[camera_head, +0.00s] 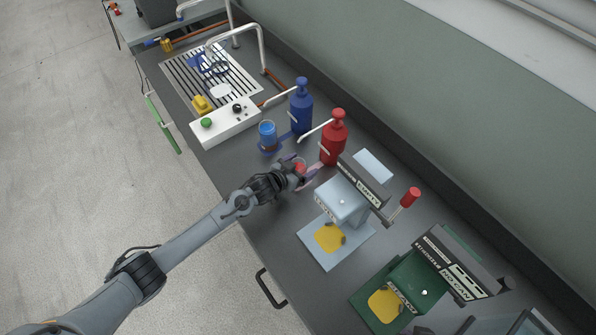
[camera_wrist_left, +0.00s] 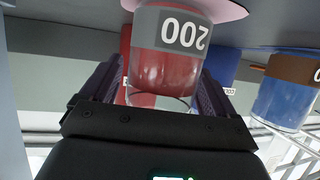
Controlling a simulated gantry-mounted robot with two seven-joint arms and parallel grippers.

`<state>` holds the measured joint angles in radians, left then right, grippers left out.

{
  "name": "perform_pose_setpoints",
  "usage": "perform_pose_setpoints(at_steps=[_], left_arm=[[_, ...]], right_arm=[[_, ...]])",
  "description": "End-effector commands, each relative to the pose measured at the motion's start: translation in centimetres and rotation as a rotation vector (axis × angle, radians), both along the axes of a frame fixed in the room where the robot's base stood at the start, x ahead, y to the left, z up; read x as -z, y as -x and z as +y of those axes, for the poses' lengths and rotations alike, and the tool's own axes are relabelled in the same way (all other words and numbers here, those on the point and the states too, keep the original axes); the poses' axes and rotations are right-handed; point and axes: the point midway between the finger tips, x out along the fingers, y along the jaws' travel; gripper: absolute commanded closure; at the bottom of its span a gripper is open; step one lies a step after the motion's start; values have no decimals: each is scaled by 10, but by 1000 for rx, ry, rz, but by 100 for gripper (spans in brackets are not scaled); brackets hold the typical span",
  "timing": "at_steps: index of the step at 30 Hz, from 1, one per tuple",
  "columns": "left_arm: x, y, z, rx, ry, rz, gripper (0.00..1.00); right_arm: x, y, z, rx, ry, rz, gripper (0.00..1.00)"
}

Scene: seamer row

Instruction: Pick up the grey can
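A clear can with a grey band marked 200 and red contents (camera_wrist_left: 168,62) fills the middle of the left wrist view, which shows it upside down. I take it as the grey can; in the head view only its red part (camera_head: 300,166) shows, mostly hidden by my gripper. It stands on a pink pad (camera_head: 316,172). My left gripper (camera_head: 298,168) is around the can, one finger on each side. In the left wrist view a narrow gap shows between the left finger and the can, so the fingers look open. My right gripper is in neither view.
A red pump bottle (camera_head: 333,140) and a blue one (camera_head: 301,108) stand close behind. A blue can with a brown band (camera_wrist_left: 288,92) is nearby. A pale-blue seamer (camera_head: 342,200) and a green seamer (camera_head: 410,280) stand to the right. A white control box (camera_head: 226,122) is left.

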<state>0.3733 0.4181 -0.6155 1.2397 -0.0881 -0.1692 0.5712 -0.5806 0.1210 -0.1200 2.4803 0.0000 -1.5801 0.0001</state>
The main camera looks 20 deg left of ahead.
Motion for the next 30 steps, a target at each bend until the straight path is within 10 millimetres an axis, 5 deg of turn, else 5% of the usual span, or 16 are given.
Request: perform_pose_setpoints(at_steps=[11, 23, 30], left_arm=[[0, 0, 0, 0, 0, 0, 69], [-4, 1, 1, 0, 1, -2, 70], [-27, 3, 2, 0, 1, -4, 70]], right_arm=[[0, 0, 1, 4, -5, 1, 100], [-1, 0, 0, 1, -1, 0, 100], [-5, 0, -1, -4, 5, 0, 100]])
